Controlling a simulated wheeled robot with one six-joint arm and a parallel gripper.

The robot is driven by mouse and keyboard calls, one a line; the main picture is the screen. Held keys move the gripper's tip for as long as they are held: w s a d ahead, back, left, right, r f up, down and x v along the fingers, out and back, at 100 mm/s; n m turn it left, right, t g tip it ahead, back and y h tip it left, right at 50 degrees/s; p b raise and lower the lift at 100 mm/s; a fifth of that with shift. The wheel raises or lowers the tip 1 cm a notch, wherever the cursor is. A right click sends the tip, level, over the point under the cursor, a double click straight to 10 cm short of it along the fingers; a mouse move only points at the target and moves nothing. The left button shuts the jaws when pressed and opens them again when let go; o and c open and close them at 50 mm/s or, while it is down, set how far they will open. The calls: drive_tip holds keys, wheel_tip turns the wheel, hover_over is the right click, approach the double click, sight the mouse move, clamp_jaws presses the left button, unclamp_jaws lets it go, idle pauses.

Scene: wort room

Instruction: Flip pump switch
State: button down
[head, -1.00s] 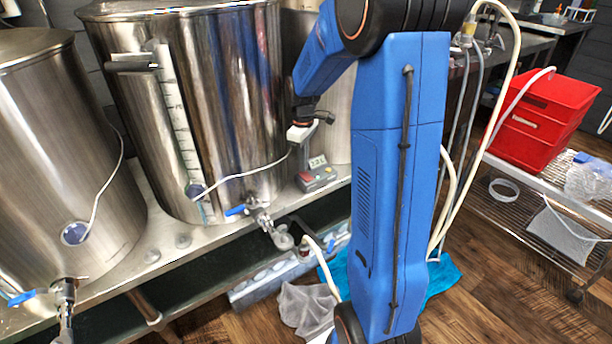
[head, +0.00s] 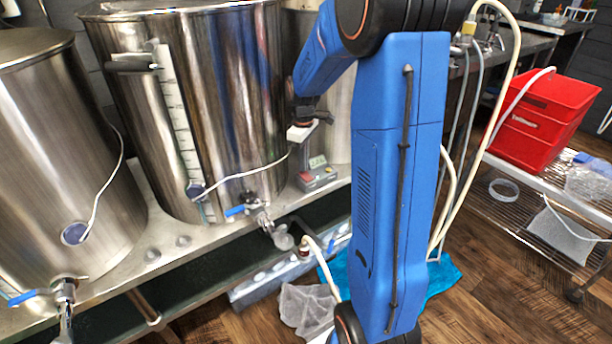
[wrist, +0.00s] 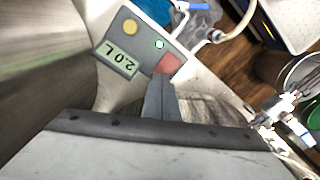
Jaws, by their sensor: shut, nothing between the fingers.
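A small grey control box (head: 320,180) stands on the steel bench in front of the tanks. In the wrist view the box (wrist: 143,52) has a "2.0 L" display (wrist: 120,59), a yellow round knob (wrist: 130,27), a small pale green light (wrist: 159,44) and a red switch-like patch (wrist: 168,64). My gripper (wrist: 162,78) is shut and empty. Its tips overlap the box's edge in the picture, right beside the red patch; I cannot tell whether they touch it. In the head view my gripper (head: 318,116) is above the box, partly hard to make out.
Large steel tanks (head: 215,100) with blue-handled valves (head: 236,211) stand close on the left. A white hose (head: 316,250) runs below the bench. A red bin (head: 545,115) sits on a wire rack at right.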

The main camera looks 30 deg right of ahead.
drive_tip(key=shift+f, duration=0.7)
drive_tip(key=shift+r, duration=3.05)
